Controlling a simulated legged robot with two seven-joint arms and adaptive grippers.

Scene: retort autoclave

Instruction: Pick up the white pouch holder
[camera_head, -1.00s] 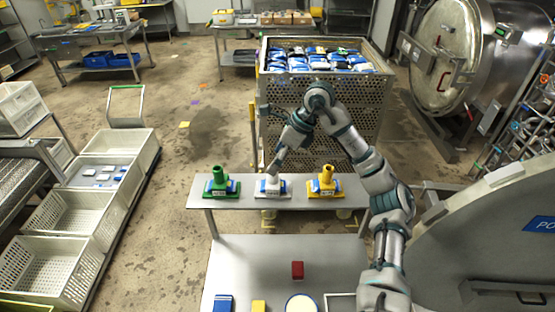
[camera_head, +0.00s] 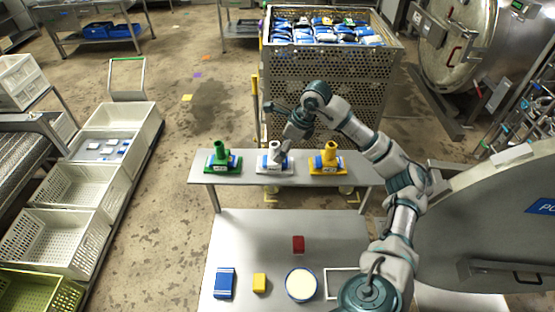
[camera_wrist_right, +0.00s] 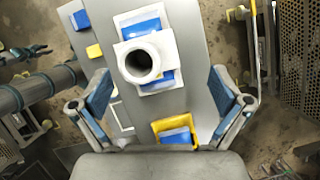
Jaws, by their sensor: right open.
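The white pouch holder (camera_head: 264,168) stands upright in the middle of the narrow metal bench, with a round white neck and a blue-and-white pouch at its base. In the right wrist view, I look down into its open neck (camera_wrist_right: 145,57). My right gripper (camera_head: 278,133) is above and beside the holder, with the neck just beyond the spread fingers in the right wrist view (camera_wrist_right: 160,74). The gripper is open and empty. A dark jointed part (camera_wrist_right: 25,52) at that view's left edge may be my left gripper; its jaw state is unclear.
A green holder (camera_head: 221,158) stands left of it and a yellow holder (camera_head: 329,159) right, on the bench (camera_head: 205,179). A perforated metal basket (camera_head: 330,83) full of pouches stands behind. The nearer table (camera_head: 262,235) holds a red block (camera_head: 298,244) and other small items.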

